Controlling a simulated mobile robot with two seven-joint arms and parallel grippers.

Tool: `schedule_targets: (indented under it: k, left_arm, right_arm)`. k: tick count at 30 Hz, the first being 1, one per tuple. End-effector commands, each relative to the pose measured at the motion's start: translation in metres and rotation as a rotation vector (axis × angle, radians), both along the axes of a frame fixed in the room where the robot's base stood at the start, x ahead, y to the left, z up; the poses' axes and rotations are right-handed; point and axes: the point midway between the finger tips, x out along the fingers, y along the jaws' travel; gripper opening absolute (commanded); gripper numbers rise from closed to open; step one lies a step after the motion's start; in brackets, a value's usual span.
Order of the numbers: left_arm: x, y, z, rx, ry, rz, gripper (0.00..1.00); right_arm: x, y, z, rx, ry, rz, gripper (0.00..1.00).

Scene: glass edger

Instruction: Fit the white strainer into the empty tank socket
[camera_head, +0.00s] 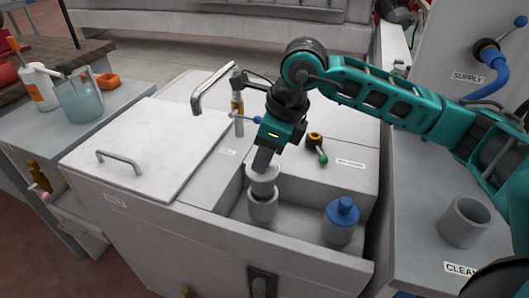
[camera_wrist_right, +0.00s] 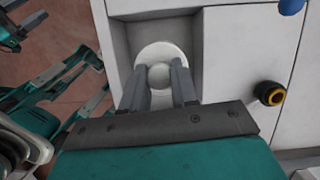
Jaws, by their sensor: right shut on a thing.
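My right gripper (camera_head: 264,160) points down with its fingers shut on the white strainer (camera_head: 263,186). The strainer stands upright directly over the grey ring-shaped tank socket (camera_head: 262,211) in the sunken front part of the machine. Its lower end meets or enters the socket's mouth; I cannot tell how deep it sits. In the right wrist view the strainer's round white top (camera_wrist_right: 159,52) shows between and beyond the two fingers (camera_wrist_right: 162,85), and it hides the socket. The left gripper does not show.
A second socket with a blue-topped strainer (camera_head: 341,218) stands to the right in the same recess. A grey cup (camera_head: 464,222) sits on the right side surface by a "CLEAN" label. A bent metal spout (camera_head: 213,89) and a green-knobbed valve (camera_head: 317,147) stand behind.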

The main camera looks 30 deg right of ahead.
Motion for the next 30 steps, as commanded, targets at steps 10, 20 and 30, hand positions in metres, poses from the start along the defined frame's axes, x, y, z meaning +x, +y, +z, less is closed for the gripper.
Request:
schedule_targets:
  k: [10, 20, 30]
  left_arm:
    - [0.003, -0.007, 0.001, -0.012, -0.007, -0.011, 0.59]
    - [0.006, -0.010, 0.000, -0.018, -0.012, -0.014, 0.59]
    - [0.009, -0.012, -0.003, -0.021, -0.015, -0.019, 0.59]
  right_arm:
    - [0.000, 0.000, -0.008, 0.000, 0.000, 0.000, 0.00]
    - [0.000, 0.000, -0.016, 0.000, 0.000, 0.000, 0.00]
    - [0.000, 0.000, -0.025, 0.000, 0.000, 0.000, 0.00]
